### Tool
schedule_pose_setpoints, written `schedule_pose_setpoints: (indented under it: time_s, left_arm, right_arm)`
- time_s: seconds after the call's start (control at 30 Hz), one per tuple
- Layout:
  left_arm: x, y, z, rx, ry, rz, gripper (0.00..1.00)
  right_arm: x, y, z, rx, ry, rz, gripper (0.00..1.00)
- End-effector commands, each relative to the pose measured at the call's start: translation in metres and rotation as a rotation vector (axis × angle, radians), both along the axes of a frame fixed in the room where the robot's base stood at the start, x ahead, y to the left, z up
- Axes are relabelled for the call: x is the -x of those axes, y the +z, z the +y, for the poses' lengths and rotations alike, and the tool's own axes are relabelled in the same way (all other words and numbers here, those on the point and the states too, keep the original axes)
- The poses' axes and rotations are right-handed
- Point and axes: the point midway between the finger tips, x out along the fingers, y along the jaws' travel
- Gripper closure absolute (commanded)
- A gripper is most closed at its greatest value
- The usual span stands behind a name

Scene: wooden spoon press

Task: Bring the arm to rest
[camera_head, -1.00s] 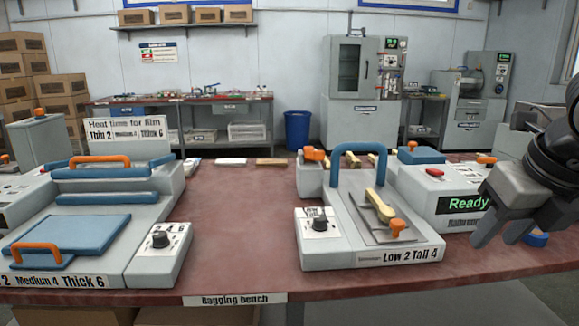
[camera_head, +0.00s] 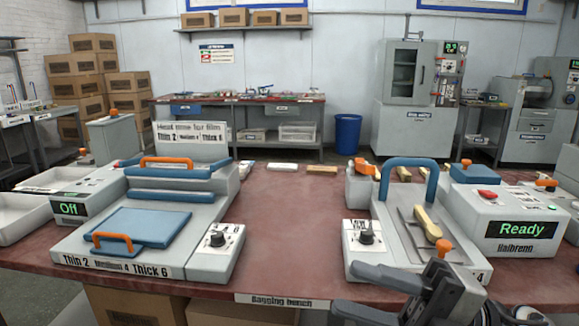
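My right gripper (camera_head: 350,289) is low at the bottom right, in front of the right-hand press (camera_head: 362,265). Its two dark fingers point left with a gap between them, and nothing shows in the gap. It covers part of the press's front edge. A wooden spoon (camera_head: 427,222) lies on the grey plate of this press, below the raised blue handle (camera_head: 409,164). The spoon is clear of the gripper. My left gripper is not in view.
The left press (camera_head: 217,262) has a blue pad and orange handles. A control box (camera_head: 505,218) reading "Ready" stands at the right, and another (camera_head: 72,208) reads "Off" at the left. The red bench top (camera_head: 290,215) is clear between the presses.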

Motion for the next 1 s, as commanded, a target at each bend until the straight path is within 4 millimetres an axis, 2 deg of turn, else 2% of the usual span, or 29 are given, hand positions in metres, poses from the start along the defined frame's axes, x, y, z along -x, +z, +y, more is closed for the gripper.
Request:
schedule_pose_setpoints:
  time_s: [0.03,0.07,0.13,0.17,0.2,0.27,0.3,0.4,0.5,0.6,0.7,1.0]
  left_arm:
    - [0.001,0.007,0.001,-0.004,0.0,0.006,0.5]
    - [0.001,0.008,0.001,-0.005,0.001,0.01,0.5]
    - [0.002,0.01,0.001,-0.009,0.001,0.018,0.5]
    - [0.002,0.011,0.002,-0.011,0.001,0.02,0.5]
    - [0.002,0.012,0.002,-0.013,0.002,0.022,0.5]
    - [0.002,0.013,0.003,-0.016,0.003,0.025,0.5]
    - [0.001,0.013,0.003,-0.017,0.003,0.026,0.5]
    - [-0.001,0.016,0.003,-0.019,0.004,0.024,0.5]
    - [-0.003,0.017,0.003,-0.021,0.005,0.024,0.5]
    - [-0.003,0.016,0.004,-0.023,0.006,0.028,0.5]
    - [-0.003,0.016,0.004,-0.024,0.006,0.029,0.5]
    - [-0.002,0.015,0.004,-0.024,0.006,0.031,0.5]
  right_arm:
    - [-0.015,0.0,-0.006,-0.177,-0.108,0.164,0.63]
    - [-0.025,-0.006,-0.013,-0.269,-0.185,0.263,0.63]
    - [-0.047,-0.039,-0.033,-0.444,-0.379,0.524,0.63]
    - [-0.052,-0.06,-0.042,-0.498,-0.467,0.645,0.63]
    - [-0.054,-0.09,-0.051,-0.551,-0.567,0.794,0.63]
    - [-0.049,-0.135,-0.06,-0.593,-0.694,0.996,0.63]
    - [-0.04,-0.163,-0.064,-0.607,-0.764,1.121,0.63]
    - [-0.01,-0.221,-0.064,-0.609,-0.894,1.391,0.63]
    - [0.021,-0.26,-0.059,-0.591,-0.969,1.589,0.63]
    - [0.044,-0.281,-0.054,-0.57,-1.006,1.712,0.63]
    - [0.054,-0.29,-0.051,-0.56,-1.02,1.768,0.63]
    - [0.055,-0.292,-0.051,-0.557,-1.022,1.776,0.63]
